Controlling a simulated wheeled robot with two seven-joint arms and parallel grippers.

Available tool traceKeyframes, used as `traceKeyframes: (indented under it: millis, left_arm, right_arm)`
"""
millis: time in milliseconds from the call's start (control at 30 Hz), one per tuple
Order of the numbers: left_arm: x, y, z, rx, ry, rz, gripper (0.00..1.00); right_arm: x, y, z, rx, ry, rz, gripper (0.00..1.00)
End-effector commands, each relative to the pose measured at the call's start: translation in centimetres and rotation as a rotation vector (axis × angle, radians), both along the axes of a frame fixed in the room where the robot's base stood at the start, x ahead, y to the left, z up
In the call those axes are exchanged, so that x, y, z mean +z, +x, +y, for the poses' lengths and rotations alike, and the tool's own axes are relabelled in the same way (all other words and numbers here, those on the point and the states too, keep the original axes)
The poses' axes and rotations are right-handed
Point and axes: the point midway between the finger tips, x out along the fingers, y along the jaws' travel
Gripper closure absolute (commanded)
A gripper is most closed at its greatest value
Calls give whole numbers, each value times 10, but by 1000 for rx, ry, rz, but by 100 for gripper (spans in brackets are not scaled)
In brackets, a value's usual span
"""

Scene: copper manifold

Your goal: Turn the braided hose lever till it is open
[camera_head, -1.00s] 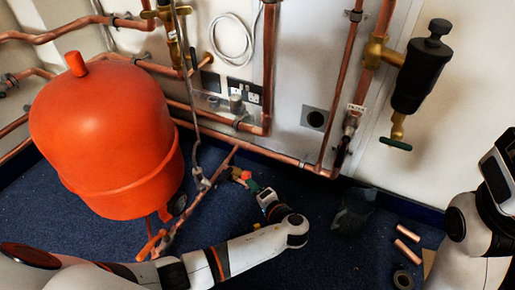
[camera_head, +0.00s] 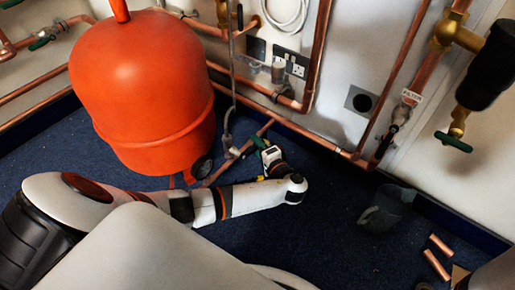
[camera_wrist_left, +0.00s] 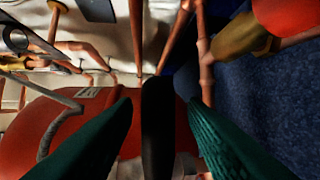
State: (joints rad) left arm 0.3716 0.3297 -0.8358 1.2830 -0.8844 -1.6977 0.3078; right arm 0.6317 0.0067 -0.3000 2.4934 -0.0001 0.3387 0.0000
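The grey braided hose (camera_head: 232,70) hangs down past the red vessel to a fitting (camera_head: 228,147) near the floor pipe. My left gripper (camera_head: 258,143) is low beside that fitting, and its green fingertips show small in the head view. In the left wrist view the two green fingers (camera_wrist_left: 158,108) stand apart. A dark upright bar (camera_wrist_left: 157,125) lies between them, with gaps on both sides; I cannot tell whether it is the lever. A brass body (camera_wrist_left: 225,40) sits on a copper pipe beyond the right finger. The lever is not clearly visible in the head view. My right gripper is out of view.
The big red vessel (camera_head: 150,90) stands left of my gripper. Copper pipes (camera_head: 325,145) run along the wall behind. A dark jug (camera_head: 388,208) and copper offcuts (camera_head: 437,265) lie on the blue floor at the right. A black-topped vent (camera_head: 488,65) hangs upper right.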

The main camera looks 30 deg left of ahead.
Motion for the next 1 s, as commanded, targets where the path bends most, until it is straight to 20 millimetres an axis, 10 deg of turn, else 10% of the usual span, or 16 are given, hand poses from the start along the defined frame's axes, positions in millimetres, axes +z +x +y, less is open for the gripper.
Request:
traceKeyframes:
  millis: [367, 600, 1000]
  left_arm:
    - [0, 3, 5, -1, 0, -1, 61]
    - [0, 3, 5, -1, -1, -1, 100]
    - [1, 2, 10, 1, -4, -24, 100]
  right_arm:
    - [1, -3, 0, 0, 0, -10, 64]
    - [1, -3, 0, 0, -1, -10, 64]
    - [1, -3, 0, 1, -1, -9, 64]
